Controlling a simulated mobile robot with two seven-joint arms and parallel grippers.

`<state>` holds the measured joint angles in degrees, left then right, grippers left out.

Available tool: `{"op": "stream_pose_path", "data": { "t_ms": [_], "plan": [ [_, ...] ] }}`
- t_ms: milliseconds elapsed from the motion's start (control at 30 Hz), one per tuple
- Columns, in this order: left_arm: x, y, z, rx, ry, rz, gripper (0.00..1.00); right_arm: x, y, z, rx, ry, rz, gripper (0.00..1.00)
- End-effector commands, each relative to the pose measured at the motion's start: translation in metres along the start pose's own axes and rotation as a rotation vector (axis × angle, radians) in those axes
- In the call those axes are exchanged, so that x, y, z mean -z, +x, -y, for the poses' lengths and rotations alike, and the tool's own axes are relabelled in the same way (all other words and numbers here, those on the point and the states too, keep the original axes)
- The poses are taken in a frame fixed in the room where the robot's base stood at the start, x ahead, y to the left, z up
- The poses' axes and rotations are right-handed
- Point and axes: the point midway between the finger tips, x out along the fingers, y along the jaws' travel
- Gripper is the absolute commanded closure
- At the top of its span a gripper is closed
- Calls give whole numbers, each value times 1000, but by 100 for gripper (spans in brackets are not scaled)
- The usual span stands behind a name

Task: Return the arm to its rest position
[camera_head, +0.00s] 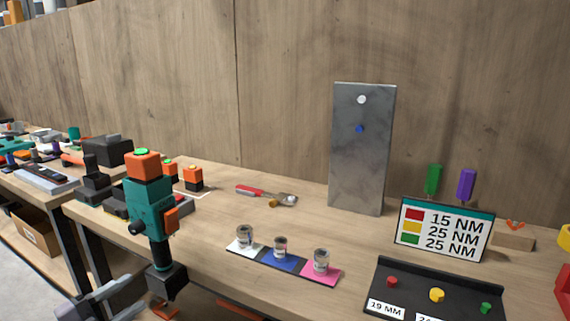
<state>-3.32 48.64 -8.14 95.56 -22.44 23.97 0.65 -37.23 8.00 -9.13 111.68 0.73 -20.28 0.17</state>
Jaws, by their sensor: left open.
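My left gripper (122,300) shows as grey parts at the bottom left, partly cut off by the lower edge of the picture. It is open. A teal and black power tool (150,210) with an orange top and a green button is upright just above and right of it. The tool's black base overlaps the front edge of the workbench (205,265). I cannot tell whether the gripper touches the tool. My right gripper is not in view.
A strip with three small jars (280,247) lies near the bench front. A grey metal plate (362,150) stands at the back. A torque sign (445,229) and a black tray (430,285) are at right. A red-handled tool (250,191) lies mid-bench.

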Motion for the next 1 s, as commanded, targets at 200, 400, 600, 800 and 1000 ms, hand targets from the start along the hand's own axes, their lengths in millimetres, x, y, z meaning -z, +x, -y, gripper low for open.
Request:
{"op": "stream_pose_path", "data": {
  "t_ms": [200,400,600,800,1000],
  "plan": [
    [30,-24,-108,20,-479,271,47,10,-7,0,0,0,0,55],
    [75,-65,-197,-24,-889,552,47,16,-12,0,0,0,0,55],
    [120,-98,-250,-82,-1162,749,47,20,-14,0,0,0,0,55],
    [135,-108,-264,-104,-1243,808,47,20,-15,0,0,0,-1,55],
    [135,-108,-264,-104,-1243,808,47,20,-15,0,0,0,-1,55]
  ]
}}
